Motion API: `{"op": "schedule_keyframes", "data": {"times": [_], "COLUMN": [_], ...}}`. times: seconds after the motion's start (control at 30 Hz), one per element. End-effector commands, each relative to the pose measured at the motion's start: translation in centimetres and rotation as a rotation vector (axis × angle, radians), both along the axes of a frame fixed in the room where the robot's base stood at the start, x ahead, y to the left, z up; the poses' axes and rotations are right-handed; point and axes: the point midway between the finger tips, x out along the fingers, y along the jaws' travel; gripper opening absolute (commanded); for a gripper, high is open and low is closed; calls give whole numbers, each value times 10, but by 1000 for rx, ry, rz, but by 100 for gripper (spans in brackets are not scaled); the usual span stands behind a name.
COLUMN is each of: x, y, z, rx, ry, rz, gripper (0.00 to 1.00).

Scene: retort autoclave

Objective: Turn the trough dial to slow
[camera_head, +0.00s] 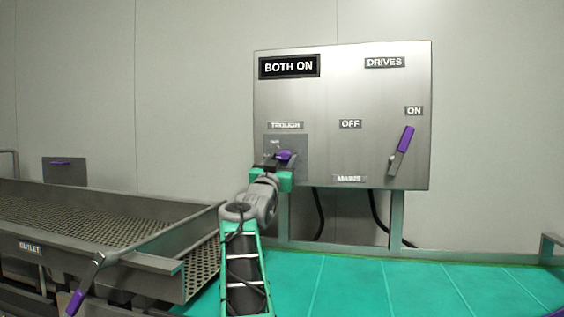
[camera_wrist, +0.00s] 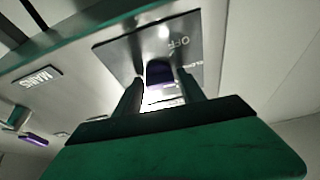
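The trough dial has a purple knob (camera_head: 284,154) on a grey plate (camera_head: 300,145) under the TROUGH label (camera_head: 285,125), low on the left of the steel control panel. My gripper (camera_head: 279,163) is right at the knob and covers part of the dial. In the wrist view the purple knob (camera_wrist: 160,73) lies between the two fingers of my gripper (camera_wrist: 161,78). The fingers stand apart, with a narrow gap seeming to show on each side of the knob. The dial plate (camera_wrist: 122,52) bears an OFF mark. The small dial marks are too small to read in the head view.
A purple-tipped mains lever (camera_head: 402,150) on the panel's right leans toward ON. A BOTH ON sign (camera_head: 289,67) is at top left. A perforated trough (camera_head: 90,213) with an outlet lever (camera_head: 85,285) stands at left. The green surface (camera_head: 350,285) below is clear.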

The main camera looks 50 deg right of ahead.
Motion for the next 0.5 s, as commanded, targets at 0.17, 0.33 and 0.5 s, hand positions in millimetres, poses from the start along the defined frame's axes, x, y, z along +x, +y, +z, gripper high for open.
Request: {"op": "schedule_keyframes", "data": {"times": [0.17, 0.33, 0.5], "x": [0, 0, -4], "y": [0, 0, 11], "z": [0, 0, -6], "rx": [0, 0, -1], "ry": [0, 0, -1], "rz": [0, 0, 2], "gripper": [60, 60, 60]}}
